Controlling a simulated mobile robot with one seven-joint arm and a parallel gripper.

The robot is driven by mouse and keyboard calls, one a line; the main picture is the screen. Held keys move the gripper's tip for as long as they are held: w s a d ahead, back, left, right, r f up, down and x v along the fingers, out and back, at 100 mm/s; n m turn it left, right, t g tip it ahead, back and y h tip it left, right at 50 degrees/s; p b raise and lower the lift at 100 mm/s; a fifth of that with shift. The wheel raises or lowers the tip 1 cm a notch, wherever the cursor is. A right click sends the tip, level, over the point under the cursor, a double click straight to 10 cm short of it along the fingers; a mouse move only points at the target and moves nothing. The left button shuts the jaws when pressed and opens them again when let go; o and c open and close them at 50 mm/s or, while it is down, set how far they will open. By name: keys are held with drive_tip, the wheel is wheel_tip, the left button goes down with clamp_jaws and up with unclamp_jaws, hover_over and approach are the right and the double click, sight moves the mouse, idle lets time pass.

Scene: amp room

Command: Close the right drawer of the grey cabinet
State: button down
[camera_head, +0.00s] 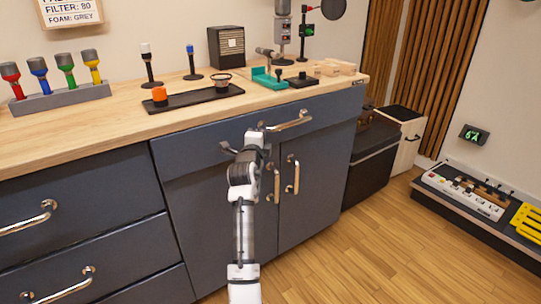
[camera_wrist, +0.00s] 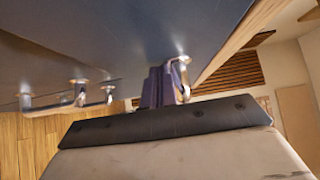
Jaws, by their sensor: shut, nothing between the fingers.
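The right drawer (camera_head: 335,110) is the wide dark grey top front of the right part of the grey cabinet (camera_head: 205,225). Its front appears to stand slightly out from the cabinet, most visibly at its left edge. Its metal handle (camera_head: 292,121) is partly hidden behind my gripper. My gripper (camera_head: 262,129) is shut and empty at the drawer front, close to the handle. In the wrist view, the closed purple fingers (camera_wrist: 157,87) are beside a shiny handle post (camera_wrist: 181,75). I cannot tell whether they touch it or the drawer.
Two doors with upright handles (camera_head: 276,185) are below the drawer. More drawers with handles (camera_head: 62,287) are at the left. The wooden worktop (camera_head: 120,122) above carries a black tray (camera_head: 193,97) and tools. A black box (camera_head: 368,165) stands right of the cabinet. The floor (camera_head: 365,255) in front is clear.

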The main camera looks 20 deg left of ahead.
drive_tip(key=shift+w+a+r+b, duration=0.2)
drive_tip(key=shift+w+a+b, duration=0.25)
drive_tip(key=shift+w+a, duration=0.4)
